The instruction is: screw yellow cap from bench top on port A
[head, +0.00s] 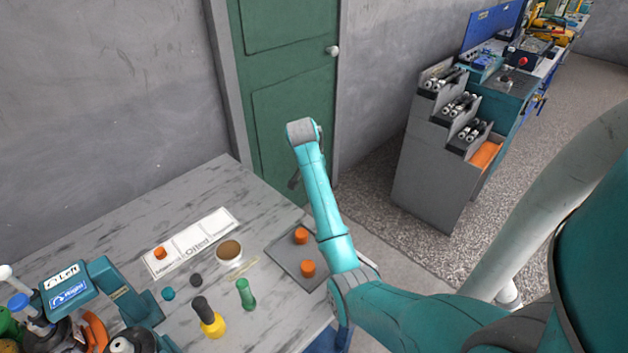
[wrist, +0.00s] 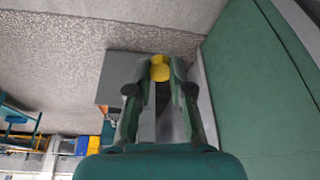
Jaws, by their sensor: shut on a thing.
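My gripper (wrist: 160,66) is shut on a yellow cap (wrist: 160,72), held between the fingertips in the wrist view. I cannot make out port A or clearly identify the hydraulic motor in either view.
Teal equipment (head: 118,290) crowds the lower left. A stepped grey rack (head: 430,150) stands right.

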